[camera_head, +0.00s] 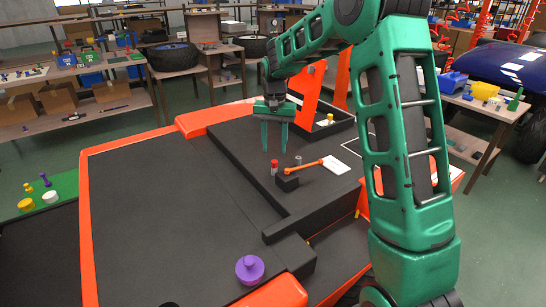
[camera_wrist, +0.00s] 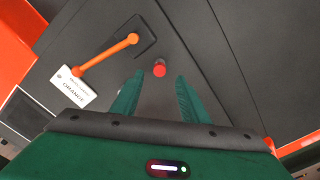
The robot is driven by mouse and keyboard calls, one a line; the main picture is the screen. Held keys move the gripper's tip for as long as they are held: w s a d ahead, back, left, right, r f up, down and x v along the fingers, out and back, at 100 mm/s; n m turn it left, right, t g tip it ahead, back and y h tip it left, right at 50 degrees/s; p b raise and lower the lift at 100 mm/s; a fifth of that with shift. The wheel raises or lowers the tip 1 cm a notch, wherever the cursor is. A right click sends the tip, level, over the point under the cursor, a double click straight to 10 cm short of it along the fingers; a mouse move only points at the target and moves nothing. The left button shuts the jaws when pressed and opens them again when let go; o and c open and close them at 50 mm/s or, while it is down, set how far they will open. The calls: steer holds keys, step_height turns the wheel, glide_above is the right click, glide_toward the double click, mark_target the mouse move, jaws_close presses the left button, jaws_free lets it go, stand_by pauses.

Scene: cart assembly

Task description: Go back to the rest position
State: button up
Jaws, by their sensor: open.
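My gripper (camera_head: 276,138) hangs from the green arm above the dark platform, fingers pointing down. Its two green fingers are apart, with nothing between them in the head view. In the wrist view my gripper (camera_wrist: 158,95) also shows spread fingers. A small red-topped cylinder (camera_head: 274,167) stands on the platform below it; in the wrist view the red top (camera_wrist: 159,69) shows just beyond the fingertips. An orange-handled piece (camera_head: 304,166) rests on a black block (camera_head: 287,182), its other end at a white label card (camera_head: 335,165), which reads "ORANGE" in the wrist view.
A purple knob-shaped piece (camera_head: 250,268) sits near the platform's front. An orange frame (camera_head: 88,230) edges the platform, and an orange upright (camera_head: 305,95) stands behind my gripper. Side tables with bins and small parts stand around. The platform's left half is clear.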

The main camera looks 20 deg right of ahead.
steer(key=shift+r, duration=2.35)
